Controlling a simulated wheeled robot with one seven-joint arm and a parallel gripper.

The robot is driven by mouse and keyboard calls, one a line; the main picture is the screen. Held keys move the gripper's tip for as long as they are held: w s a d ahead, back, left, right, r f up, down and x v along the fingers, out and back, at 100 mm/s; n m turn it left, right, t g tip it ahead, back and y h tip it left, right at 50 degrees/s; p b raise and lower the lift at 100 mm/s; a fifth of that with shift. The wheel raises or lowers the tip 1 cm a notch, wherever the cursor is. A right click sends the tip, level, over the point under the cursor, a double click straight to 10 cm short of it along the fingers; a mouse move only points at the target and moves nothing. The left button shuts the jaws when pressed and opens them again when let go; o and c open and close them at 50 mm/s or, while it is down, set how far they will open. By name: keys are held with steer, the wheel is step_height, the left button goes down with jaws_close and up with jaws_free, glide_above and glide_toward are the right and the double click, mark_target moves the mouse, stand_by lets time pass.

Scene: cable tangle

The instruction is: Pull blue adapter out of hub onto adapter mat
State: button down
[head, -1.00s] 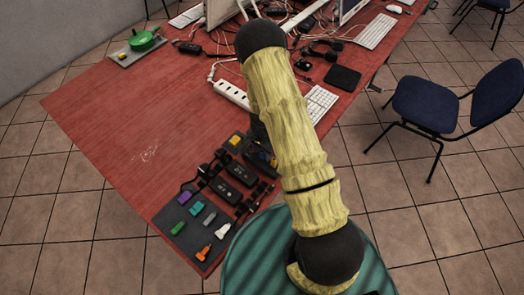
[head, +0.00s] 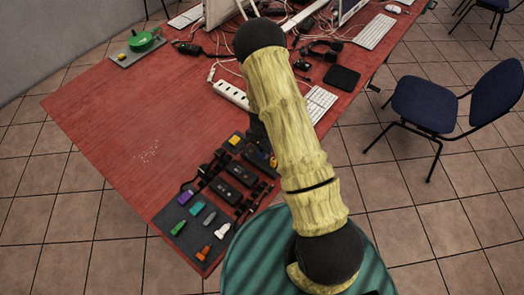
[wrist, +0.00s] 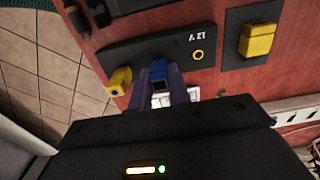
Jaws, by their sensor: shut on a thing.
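My gripper (wrist: 165,82) is shut on the blue adapter (wrist: 158,72) in the wrist view. The adapter sits between the two fingertips, over the dark panel marked "12 V" (wrist: 130,50). I cannot tell whether its plug is still in a socket. A yellow adapter (wrist: 118,80) is close to the left of the fingers. In the head view my arm mostly hides the gripper and the blue adapter. The dark adapter mat (head: 184,245) lies at the table's front corner, with purple, teal, green, grey, orange and white adapters on it.
Another yellow piece (wrist: 258,40) sits on a separate dark block. Black boxes (head: 240,172) and cables lie between the mat and my gripper. A white power strip (head: 231,95) and keyboard (head: 320,103) are farther back. The red table's left side is clear.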

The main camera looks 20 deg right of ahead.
steer(key=shift+r+p, duration=0.9)
steer(key=shift+r, duration=0.45)
steer(key=c, duration=1.9)
jaws_free()
jaws_close()
steer(key=a+n, duration=0.1)
steer(key=a, duration=0.2)
steer(key=a+n+b, duration=0.1)
steer(key=a+n, duration=0.1)
steer(key=a, duration=0.2)
steer(key=a+n+b, duration=0.1)
steer(key=a, duration=0.2)
steer(key=shift+w+a+r+n, duration=0.3)
steer(key=shift+w+a, duration=0.1)
steer(key=s+a+r+n+b, duration=0.1)
steer(key=s+a+n, duration=0.3)
steer(key=a, duration=0.5)
steer(key=s+a+r+n+b, duration=0.2)
steer(key=s+a+n, duration=0.3)
steer(key=a, duration=0.4)
steer(key=s+a+r+n+b, duration=0.1)
steer(key=s+a+n+b, duration=0.2)
steer(key=a, duration=0.6)
steer(key=shift+s+r+n, duration=0.35)
steer(key=shift+s+n, duration=0.35)
